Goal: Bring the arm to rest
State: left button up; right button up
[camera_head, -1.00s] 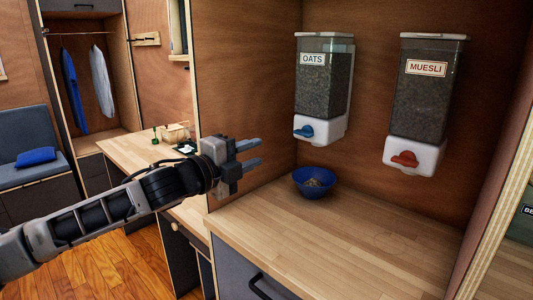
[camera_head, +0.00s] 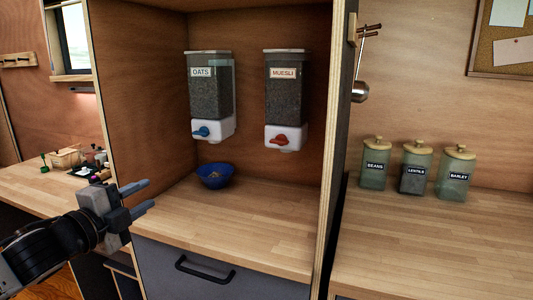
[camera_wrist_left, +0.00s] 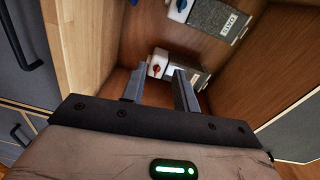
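My left gripper (camera_head: 140,198) is at the lower left of the head view, in front of the left edge of the alcove. Its two fingers are apart with nothing between them. The left wrist view also shows the fingers (camera_wrist_left: 160,88) spread and empty, with the dispensers beyond them. The left arm comes in from the lower left. My right gripper is in neither view.
A blue bowl (camera_head: 215,177) with some food inside stands on the alcove counter (camera_head: 250,225), below the oats dispenser (camera_head: 211,95) and beside the muesli dispenser (camera_head: 286,100). A divider (camera_head: 337,150) separates this from the right counter (camera_head: 420,240) with labelled jars (camera_head: 415,170).

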pick_arm(q)
jog(key=s+d+f+n+g, duration=0.1)
jog(key=s+d+f+n, duration=0.25)
jog(key=f, duration=0.55)
jog(key=s+d+f+n+g, duration=0.1)
jog(key=s+d+f+n, duration=0.3)
jog(key=f, duration=0.5)
jog(key=s+d+f+n+g+y, duration=0.1)
jog(key=s+f+n+g, duration=0.1)
jog(key=s+f+n, duration=0.3)
jog(key=s+d+f+n+g+y, duration=0.1)
jog(key=s+f+n+g+y, duration=0.1)
jog(key=s+f+n, duration=0.4)
jog(key=s+f, duration=0.4)
jog(key=s, duration=0.3)
jog(key=shift+d+f, duration=0.3)
